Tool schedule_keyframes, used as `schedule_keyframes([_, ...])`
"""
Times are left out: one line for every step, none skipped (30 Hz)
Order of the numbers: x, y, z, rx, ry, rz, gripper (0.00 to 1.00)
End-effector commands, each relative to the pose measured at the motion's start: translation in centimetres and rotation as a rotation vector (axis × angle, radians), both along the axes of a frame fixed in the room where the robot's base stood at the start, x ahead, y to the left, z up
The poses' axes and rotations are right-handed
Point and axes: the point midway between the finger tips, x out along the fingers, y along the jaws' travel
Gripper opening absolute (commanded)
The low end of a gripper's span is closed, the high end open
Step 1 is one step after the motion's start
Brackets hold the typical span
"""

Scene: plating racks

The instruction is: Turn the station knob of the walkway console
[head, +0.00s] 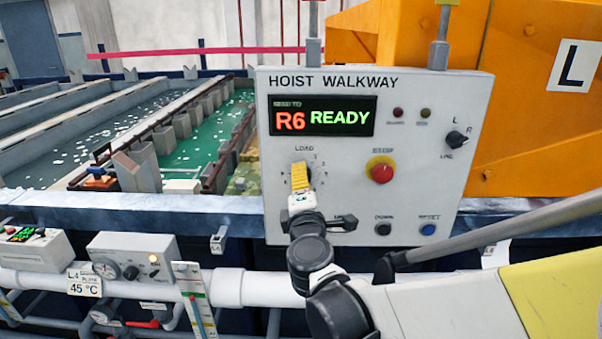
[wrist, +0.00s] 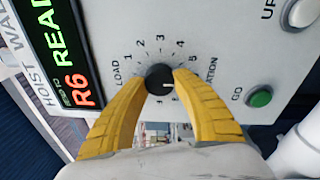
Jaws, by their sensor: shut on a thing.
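The walkway console (head: 270,215) is a grey panel headed HOIST WALKWAY. Its display (head: 322,116) reads R6 in red and READY in green. The station knob (wrist: 160,78) is a small round black knob in a ring of numbers, with LOAD at its left in the wrist view. A pale mark on the knob points roughly to the right in that view. My gripper (wrist: 163,82) has its two yellow fingers closed on the knob from both sides. In the head view my gripper (head: 300,178) covers the knob and part of its dial.
A red button on a yellow collar (head: 381,171), a small selector (head: 457,138) and a blue button (head: 428,230) sit right of the knob. A green button (wrist: 260,97) is near my right finger in the wrist view. Tanks and a white pipe (head: 240,287) lie left and below.

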Motion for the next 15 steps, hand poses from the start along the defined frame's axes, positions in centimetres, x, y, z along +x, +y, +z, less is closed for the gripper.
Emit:
schedule_keyframes([0.02,0.03,-0.01,0.002,0.0,0.0,0.03])
schedule_keyframes([0.02,0.03,-0.01,0.003,0.0,0.0,0.03])
schedule_keyframes([0.02,0.03,-0.01,0.003,0.0,0.0,0.03])
schedule_keyframes([0.02,0.03,-0.01,0.003,0.0,0.0,0.03])
schedule_keyframes([0.02,0.03,-0.01,0.003,0.0,0.0,0.03])
schedule_keyframes([0.02,0.03,-0.01,0.003,0.0,0.0,0.03])
schedule_keyframes([0.02,0.03,-0.01,0.003,0.0,0.0,0.03])
schedule_keyframes([0.02,0.03,-0.01,0.003,0.0,0.0,0.03])
schedule_keyframes([0.03,0.03,0.0,0.003,0.0,0.0,0.03])
schedule_keyframes([0.03,0.03,0.0,0.003,0.0,0.0,0.03])
schedule_keyframes([0.03,0.03,0.0,0.003,0.0,0.0,0.39])
schedule_keyframes([0.03,0.02,0.0,0.002,0.0,0.0,0.52])
schedule_keyframes([0.03,0.02,0.0,0.002,0.0,0.0,0.58])
schedule_keyframes([0.02,0.02,0.0,0.002,0.0,0.0,0.58])
schedule_keyframes([0.02,0.02,0.0,0.002,0.0,0.0,0.58])
